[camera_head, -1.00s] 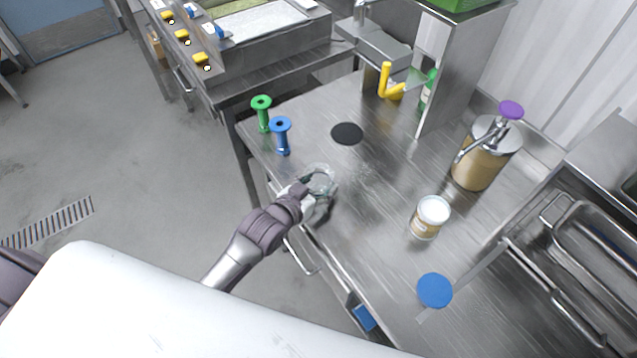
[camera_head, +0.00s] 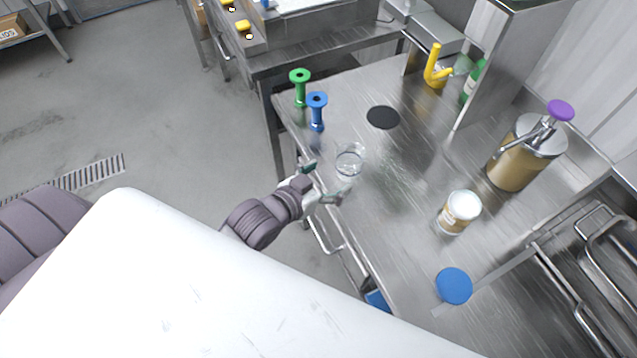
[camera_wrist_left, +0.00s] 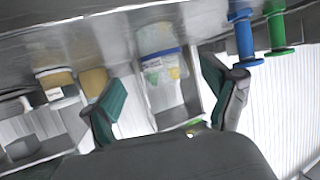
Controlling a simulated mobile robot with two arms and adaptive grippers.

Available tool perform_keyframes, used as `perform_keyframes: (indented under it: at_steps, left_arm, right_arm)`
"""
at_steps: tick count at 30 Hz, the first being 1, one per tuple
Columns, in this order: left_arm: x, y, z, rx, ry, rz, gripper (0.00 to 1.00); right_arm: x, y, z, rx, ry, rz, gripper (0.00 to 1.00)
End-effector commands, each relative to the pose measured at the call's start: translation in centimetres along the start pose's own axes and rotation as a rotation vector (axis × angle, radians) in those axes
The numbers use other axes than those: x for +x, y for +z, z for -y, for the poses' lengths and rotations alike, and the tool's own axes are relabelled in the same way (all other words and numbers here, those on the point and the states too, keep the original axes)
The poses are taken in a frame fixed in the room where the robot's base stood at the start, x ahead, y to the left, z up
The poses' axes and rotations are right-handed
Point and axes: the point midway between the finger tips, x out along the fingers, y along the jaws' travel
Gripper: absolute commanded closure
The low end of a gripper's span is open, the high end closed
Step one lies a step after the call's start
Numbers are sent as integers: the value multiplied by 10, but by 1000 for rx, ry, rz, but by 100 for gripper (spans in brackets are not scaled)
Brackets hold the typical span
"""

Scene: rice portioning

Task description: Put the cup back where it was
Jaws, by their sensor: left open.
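The clear glass cup (camera_head: 350,158) stands on the steel table near its left edge, in front of the blue spool. My left gripper (camera_head: 321,182) is open and empty, its two green-tipped fingers spread just beside the cup on the near side, apart from it. In the left wrist view my left gripper (camera_wrist_left: 166,105) shows its fingers wide apart. My right gripper is not in view.
A blue spool (camera_head: 317,112) and a green spool (camera_head: 300,88) stand behind the cup. A black disc (camera_head: 383,117) lies bare on the table. A white-lidded tub (camera_head: 459,212), a blue round piece (camera_head: 454,286) and a pump dispenser (camera_head: 527,152) stand to the right.

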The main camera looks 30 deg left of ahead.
Motion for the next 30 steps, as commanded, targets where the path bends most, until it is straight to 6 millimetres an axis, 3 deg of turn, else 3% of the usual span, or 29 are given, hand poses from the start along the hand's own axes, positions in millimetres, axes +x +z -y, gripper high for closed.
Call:
perform_keyframes:
  at_steps: [3,9,30]
  left_arm:
    - [-20,2,0,1,0,2,14]
    - [-35,0,0,1,0,1,14]
    - [-36,0,0,0,0,0,14]
  right_arm:
    - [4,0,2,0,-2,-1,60]
    - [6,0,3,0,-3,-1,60]
    - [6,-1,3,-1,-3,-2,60]
